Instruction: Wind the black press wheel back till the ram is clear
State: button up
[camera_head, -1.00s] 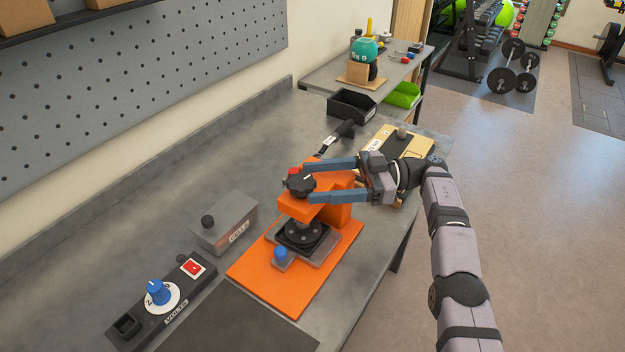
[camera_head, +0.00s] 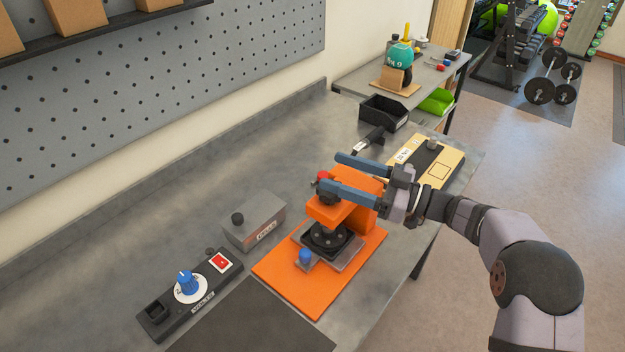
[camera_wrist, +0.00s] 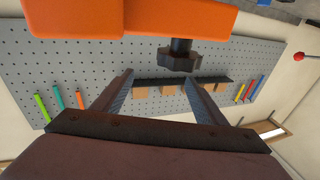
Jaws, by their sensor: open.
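The orange press (camera_head: 362,213) stands on an orange base plate on the bench. Its black lobed wheel (camera_head: 328,198) sits on top of the press head, partly hidden by a finger; it also shows in the wrist view (camera_wrist: 180,57). My gripper (camera_head: 331,171) is open and empty, its fingers reaching left over the press head. In the wrist view my gripper (camera_wrist: 158,76) has the wheel off-centre, near the right fingertip; I cannot tell if they touch.
A grey box with a black knob (camera_head: 255,222) stands left of the press. A control panel with a blue dial (camera_head: 186,285) lies front left. A yellow-topped device (camera_head: 432,165) and black bin (camera_head: 384,112) are behind. Bare bench (camera_head: 150,200) lies at left.

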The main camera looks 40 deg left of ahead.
aim_at(343, 205)
jog(key=shift+s+d+f+m+t, duration=0.3)
jog(key=shift+s+d+t, duration=0.05)
jog(key=shift+s+t, duration=0.25)
jog(key=f, duration=0.2)
jog(key=d+f+b, duration=0.1)
jog(key=shift+s+d+h, duration=0.1)
jog(key=shift+s+h, duration=0.15)
jog(key=shift+h, duration=0.15)
jog(key=shift+s+a+r+n+g, duration=0.2)
jog(key=shift+s+a+n+g, duration=0.1)
jog(key=shift+a+n, duration=0.15)
jog(key=p+x, duration=0.2)
jog(key=x, duration=0.4)
jog(key=shift+a, duration=0.2)
jog(key=shift+w+f, duration=0.15)
jog(key=shift+c, duration=0.2)
jog(key=c, duration=1)
